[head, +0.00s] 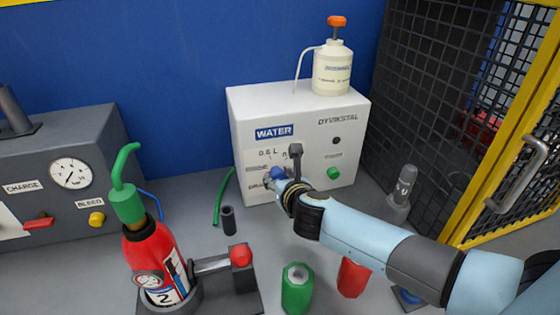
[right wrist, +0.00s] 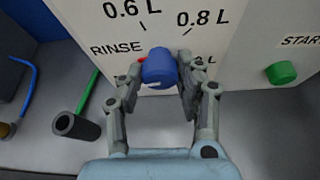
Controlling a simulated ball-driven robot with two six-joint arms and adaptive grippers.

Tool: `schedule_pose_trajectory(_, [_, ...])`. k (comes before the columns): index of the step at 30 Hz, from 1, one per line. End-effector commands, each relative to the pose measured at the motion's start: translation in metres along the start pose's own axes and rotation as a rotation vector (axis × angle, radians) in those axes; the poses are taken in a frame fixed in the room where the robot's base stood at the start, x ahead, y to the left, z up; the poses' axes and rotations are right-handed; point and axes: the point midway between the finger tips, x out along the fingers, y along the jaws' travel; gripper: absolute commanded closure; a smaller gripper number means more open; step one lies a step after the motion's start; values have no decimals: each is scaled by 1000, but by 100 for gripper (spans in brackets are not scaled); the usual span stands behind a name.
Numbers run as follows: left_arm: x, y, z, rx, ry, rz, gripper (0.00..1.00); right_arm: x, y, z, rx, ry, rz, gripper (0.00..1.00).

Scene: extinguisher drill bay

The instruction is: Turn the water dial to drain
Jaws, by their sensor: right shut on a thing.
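The white water unit (head: 350,115) stands against the blue wall, with a WATER label on its front. Its blue water dial (head: 277,172) is on the lower left of that front and also shows in the right wrist view (right wrist: 159,66). My right gripper (head: 271,181) is shut on the dial, with one finger on each side of it in the right wrist view (right wrist: 161,88). A small red mark shows at the dial's left, by RINSE. Labels 0.6 L and 0.8 L are above it. The drain label is partly hidden in the head view. My left gripper is out of view.
A green button (head: 334,173) is right of the dial. A white pump bottle (head: 332,70) stands on the unit. A red extinguisher (head: 153,255) with a green top stands front left. A green hose (head: 221,200) and black tube (head: 229,220) lie left of the unit.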

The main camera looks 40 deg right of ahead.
Motion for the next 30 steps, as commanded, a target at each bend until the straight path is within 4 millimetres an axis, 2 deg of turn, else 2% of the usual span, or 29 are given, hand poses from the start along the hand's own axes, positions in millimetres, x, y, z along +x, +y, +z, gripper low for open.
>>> schedule_pose_trajectory(4, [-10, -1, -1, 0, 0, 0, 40, -1, 2, 2, -124, 0, -52, 97])
schedule_pose_trajectory(15, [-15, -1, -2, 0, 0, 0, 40, 0, 3, 0, -400, -2, -165, 97])
schedule_pose_trajectory(30, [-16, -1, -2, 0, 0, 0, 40, 1, 3, 0, -554, -2, -229, 97])
